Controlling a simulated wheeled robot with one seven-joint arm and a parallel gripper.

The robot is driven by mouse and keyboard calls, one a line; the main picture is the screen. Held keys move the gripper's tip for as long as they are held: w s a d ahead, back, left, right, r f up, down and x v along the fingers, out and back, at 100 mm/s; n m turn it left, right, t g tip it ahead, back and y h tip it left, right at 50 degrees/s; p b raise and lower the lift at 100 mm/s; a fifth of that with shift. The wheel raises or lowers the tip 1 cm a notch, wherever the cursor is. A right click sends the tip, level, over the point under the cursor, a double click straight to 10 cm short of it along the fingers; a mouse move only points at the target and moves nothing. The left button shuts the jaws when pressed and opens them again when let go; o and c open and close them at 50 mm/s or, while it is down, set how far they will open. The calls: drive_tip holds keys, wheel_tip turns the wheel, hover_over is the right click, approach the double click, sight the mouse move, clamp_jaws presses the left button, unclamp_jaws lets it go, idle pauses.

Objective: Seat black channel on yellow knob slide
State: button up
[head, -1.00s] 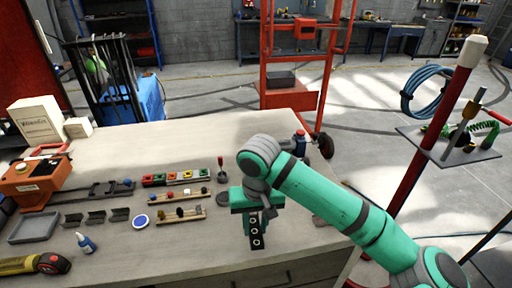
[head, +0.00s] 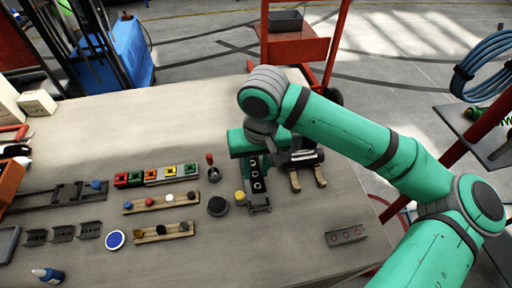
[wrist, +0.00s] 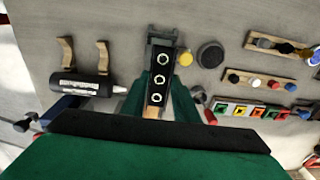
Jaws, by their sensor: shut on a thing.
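A black channel with ringed holes (head: 257,186) is held in my gripper (head: 256,168), in the middle of the bench. In the wrist view the teal fingers of my gripper (wrist: 157,92) are shut on both sides of the channel (wrist: 158,75). A yellow knob (head: 239,197) stands just left of the channel; it also shows in the wrist view (wrist: 185,59). A grey piece (wrist: 163,36) shows at the channel's far end. The slide itself is mostly hidden. I cannot tell whether the channel touches it.
A black round disc (head: 217,206) and a red-topped lever (head: 212,172) stand close on the left. A black cylinder by wooden cradles (head: 308,178) is close on the right. A grey holed plate (head: 345,235) lies further right. The bench front is mostly clear.

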sight(256, 174)
drive_tip(key=shift+w+f, duration=0.15)
drive_tip(key=shift+w, duration=0.2)
drive_tip(key=shift+f, duration=0.25)
drive_tip(key=shift+s+f, duration=0.1)
drive_tip(key=shift+f, duration=1.85)
drive_tip(key=shift+s+f, duration=0.15)
drive_tip(key=shift+f, duration=0.8)
idle(1.2)
drive_tip(key=o, duration=1.1)
drive_tip(key=shift+o, duration=0.6)
drive_tip(key=shift+o, duration=1.4)
drive_tip(key=shift+r, duration=0.1)
